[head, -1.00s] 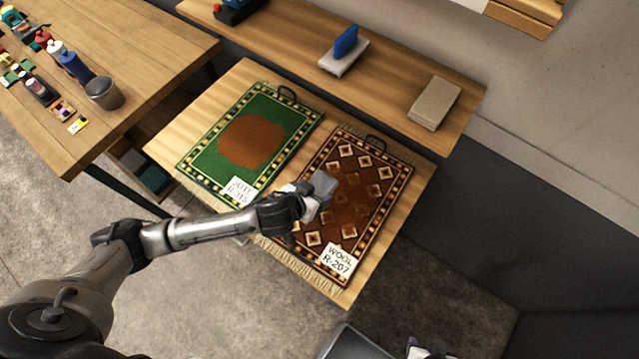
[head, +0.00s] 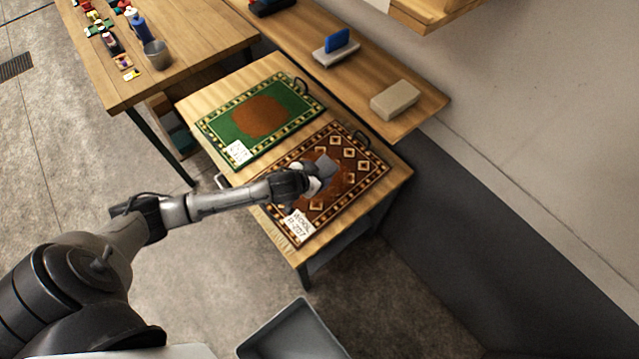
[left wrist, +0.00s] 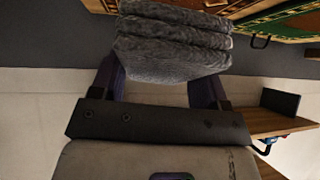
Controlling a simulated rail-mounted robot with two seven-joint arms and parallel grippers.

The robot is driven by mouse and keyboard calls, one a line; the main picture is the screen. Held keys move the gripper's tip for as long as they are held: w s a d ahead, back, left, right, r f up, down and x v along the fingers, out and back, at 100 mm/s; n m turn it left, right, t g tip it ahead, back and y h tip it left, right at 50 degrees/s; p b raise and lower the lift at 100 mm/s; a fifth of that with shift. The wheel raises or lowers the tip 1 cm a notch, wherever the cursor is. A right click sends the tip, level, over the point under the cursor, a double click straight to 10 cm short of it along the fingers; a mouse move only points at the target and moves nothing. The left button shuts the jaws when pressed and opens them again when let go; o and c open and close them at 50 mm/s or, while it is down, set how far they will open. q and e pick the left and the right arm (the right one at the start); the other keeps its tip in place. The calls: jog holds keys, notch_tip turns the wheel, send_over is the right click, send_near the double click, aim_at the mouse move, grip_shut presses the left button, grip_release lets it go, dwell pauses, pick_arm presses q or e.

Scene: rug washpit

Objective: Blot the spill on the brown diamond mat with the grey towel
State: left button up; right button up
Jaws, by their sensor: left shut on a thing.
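The brown diamond mat (head: 361,144) lies on the wooden table, with a label reading WOOL R-207 at its near end. A dark reddish wet-looking spill (head: 343,187) covers its middle, partly hidden by my gripper and towel. My left gripper (head: 316,175) is over the mat's middle, shut on the grey towel (head: 327,165). In the left wrist view the folded grey towel (left wrist: 172,45) sits in thick layers between the two fingers. I cannot tell whether the towel touches the mat. My right gripper is out of view.
A green mat (head: 224,122) with a brown-orange centre lies beside the brown one. A back shelf carries a blue-topped brush (head: 336,42) and a beige block (head: 395,99). A grey tray (head: 292,335) is at the bottom. A side table (head: 190,45) holds bottles and a metal cup (head: 157,54).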

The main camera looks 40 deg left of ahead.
pick_arm(q)
jog(key=shift+d+m, duration=0.1)
jog(key=shift+m, duration=0.2)
jog(key=shift+w+a+r, duration=0.1)
jog(key=shift+w+a, duration=0.1)
jog(key=shift+a, duration=0.55)
jog(key=shift+d+f+b, duration=0.3)
jog(key=shift+f+b, duration=0.25)
jog(key=shift+b, duration=0.1)
notch_tip(320, 180, down, 6)
jog(key=b, duration=0.6)
jog(key=shift+s+r, duration=0.1)
jog(key=shift+f+b, duration=0.4)
jog(key=shift+b, duration=0.4)
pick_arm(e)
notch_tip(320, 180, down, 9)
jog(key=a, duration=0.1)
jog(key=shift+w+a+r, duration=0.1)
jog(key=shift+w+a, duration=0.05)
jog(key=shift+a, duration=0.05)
pick_arm(q)
jog(key=shift+f, duration=0.6)
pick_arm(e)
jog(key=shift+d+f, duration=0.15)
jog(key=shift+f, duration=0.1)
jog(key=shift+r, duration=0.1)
